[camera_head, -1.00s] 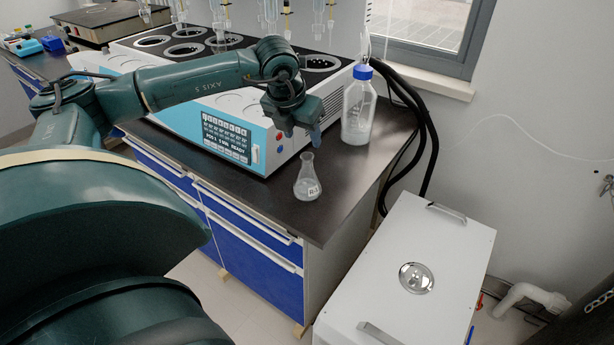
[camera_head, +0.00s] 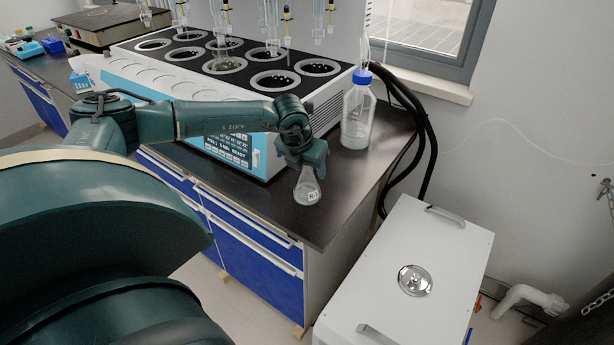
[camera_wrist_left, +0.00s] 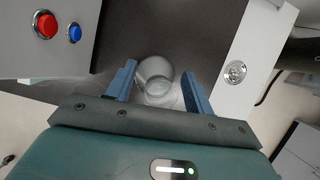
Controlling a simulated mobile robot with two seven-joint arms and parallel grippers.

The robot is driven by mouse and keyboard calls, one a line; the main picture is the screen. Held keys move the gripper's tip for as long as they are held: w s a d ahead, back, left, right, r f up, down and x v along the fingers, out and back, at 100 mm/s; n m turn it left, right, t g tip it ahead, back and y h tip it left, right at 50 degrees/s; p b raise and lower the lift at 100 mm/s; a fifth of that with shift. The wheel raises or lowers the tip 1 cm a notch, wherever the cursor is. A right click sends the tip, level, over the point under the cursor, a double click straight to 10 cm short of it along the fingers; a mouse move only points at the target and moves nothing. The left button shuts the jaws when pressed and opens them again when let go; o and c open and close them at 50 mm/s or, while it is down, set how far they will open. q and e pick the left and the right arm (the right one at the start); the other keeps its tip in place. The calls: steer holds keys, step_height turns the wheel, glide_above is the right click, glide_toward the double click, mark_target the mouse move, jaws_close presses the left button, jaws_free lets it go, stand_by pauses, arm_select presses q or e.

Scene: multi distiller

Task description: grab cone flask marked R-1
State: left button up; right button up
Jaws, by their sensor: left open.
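The cone flask marked R-1 (camera_head: 307,190) is clear glass and stands upright on the dark bench top near its front right corner. Its label faces the head camera. My left gripper (camera_head: 312,164) is right above it, pointing down, and hides the flask's neck in the head view. In the left wrist view the flask (camera_wrist_left: 156,76) shows between the two blue fingers of my open left gripper (camera_wrist_left: 160,84). I cannot tell whether the fingers touch the glass. My right gripper is not in view.
A blue-capped bottle (camera_head: 357,112) stands behind and right of the flask. The white distiller (camera_head: 265,146) is behind and left. The dark bench top (camera_head: 345,190) ends close to the flask. A white cabinet (camera_head: 440,255) stands lower, to the right.

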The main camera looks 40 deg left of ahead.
arm_select(q)
steer(key=shift+c, duration=0.2)
jaws_close()
steer(key=shift+r, duration=0.15)
stand_by(0.5)
